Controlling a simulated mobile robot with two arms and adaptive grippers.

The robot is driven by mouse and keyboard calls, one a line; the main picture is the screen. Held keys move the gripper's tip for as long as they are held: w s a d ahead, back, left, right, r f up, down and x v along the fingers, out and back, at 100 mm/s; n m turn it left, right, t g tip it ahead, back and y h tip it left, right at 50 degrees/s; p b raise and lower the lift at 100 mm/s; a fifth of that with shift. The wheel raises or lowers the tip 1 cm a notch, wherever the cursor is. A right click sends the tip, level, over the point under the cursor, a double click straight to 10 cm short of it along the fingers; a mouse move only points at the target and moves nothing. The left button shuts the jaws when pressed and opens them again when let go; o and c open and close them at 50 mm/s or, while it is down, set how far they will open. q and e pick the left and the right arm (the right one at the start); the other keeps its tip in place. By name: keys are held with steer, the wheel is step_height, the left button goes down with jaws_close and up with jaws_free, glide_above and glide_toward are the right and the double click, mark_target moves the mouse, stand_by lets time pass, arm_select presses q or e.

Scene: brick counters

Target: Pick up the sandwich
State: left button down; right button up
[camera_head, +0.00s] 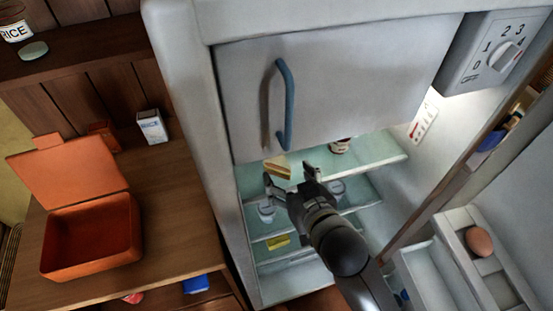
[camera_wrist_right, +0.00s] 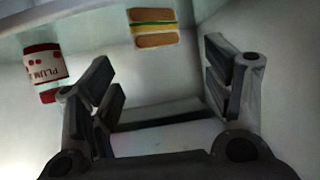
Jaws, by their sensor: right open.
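The sandwich (camera_head: 277,170) lies on the top glass shelf of the open fridge, near its left side, in the head view. In the right wrist view the sandwich (camera_wrist_right: 153,28) shows as two tan bread slices with a green and yellow filling, ahead of the fingers and apart from them. My right gripper (camera_head: 288,176) is open and empty at the front of that shelf, close to the sandwich. Its two spread fingers also show in the wrist view (camera_wrist_right: 160,90). My left gripper is not in view.
A plum jar (camera_wrist_right: 45,72) stands on the top shelf; it also shows in the head view (camera_head: 340,146). Lower shelves hold pots (camera_head: 266,212) and a yellow pack (camera_head: 278,241). The open door (camera_head: 500,240) holds an egg (camera_head: 479,241). An open orange lunchbox (camera_head: 92,240) sits on the wooden counter at left.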

mark_target(275, 161)
steer(key=p+x, duration=0.1)
steer(key=x, duration=0.7)
steer(key=shift+w+r, duration=0.15)
steer(key=shift+w, duration=0.05)
steer(key=c, duration=0.7)
